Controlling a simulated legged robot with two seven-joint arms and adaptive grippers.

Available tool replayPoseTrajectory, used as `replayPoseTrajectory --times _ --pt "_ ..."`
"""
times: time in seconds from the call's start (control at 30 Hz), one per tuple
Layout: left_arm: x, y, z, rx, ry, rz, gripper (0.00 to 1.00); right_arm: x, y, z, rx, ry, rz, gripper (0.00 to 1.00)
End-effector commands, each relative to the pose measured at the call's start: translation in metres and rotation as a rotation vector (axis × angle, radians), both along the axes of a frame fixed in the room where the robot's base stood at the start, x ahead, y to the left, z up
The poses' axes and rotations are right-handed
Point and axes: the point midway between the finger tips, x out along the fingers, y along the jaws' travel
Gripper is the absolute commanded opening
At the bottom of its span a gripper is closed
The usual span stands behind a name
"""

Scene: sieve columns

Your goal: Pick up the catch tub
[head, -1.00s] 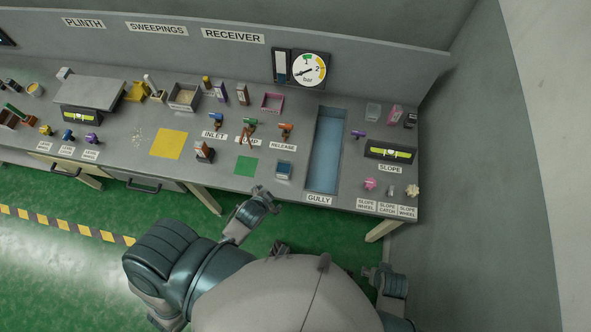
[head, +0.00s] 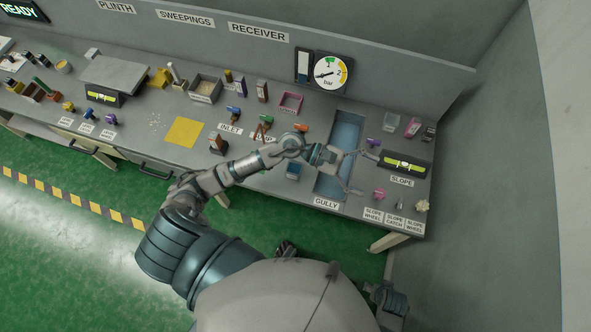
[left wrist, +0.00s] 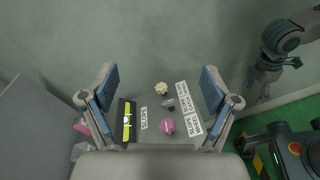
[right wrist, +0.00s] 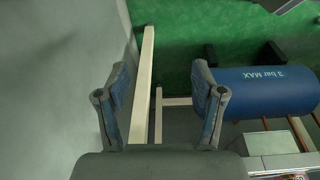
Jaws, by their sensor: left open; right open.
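No container is labelled as the catch tub, so I cannot tell which one it is. My left gripper (head: 356,172) is open and empty over the gully, reaching right towards the slope area. In the left wrist view my left gripper (left wrist: 160,85) has its fingers wide apart, with the bench's right end below. My right gripper (right wrist: 162,85) is open and empty, low beside the bench legs.
The blue gully (head: 330,186) is sunk into the bench. Right of it are the slope level (head: 405,163), a pink wheel (head: 379,194) and a pale wheel (head: 422,206). A pink tray (head: 290,103) sits further back. A blue cylinder (right wrist: 265,92) is near the right gripper.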

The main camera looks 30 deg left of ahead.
Motion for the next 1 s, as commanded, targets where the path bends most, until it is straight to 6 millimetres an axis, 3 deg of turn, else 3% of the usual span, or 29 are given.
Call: replayPoseTrajectory --times 0.07,0.17,0.2,0.3,0.43,0.5,0.63,1.0 --pt "-0.003 0.022 -0.038 0.32 -0.24 -0.164 0.88 -0.001 -0.001 -0.007 -0.001 0.003 0.0 0.68" --pt "0.003 0.079 -0.081 0.712 -0.46 -0.387 0.88 -0.002 0.0 -0.015 -0.001 0.006 0.001 0.68" --pt "0.008 0.107 -0.092 0.852 -0.517 -0.471 0.88 -0.003 0.0 -0.017 -0.002 0.007 0.001 0.68" --pt "0.019 0.173 -0.102 1.135 -0.584 -0.65 0.88 -0.004 0.001 -0.022 -0.003 0.009 0.002 0.68" --pt "0.027 0.231 -0.097 1.347 -0.585 -0.796 0.88 -0.005 0.002 -0.026 -0.003 0.011 0.002 0.68" --pt "0.028 0.245 -0.095 1.397 -0.576 -0.836 0.88 -0.005 0.002 -0.027 -0.003 0.011 0.002 0.68" --pt "0.027 0.25 -0.109 1.42 -0.568 -0.858 0.88 -0.004 0.001 -0.025 -0.003 0.01 0.002 0.68" --pt "0.026 0.246 -0.193 1.415 -0.568 -0.855 0.88 -0.002 0.0 -0.004 0.0 0.003 -0.001 0.68"
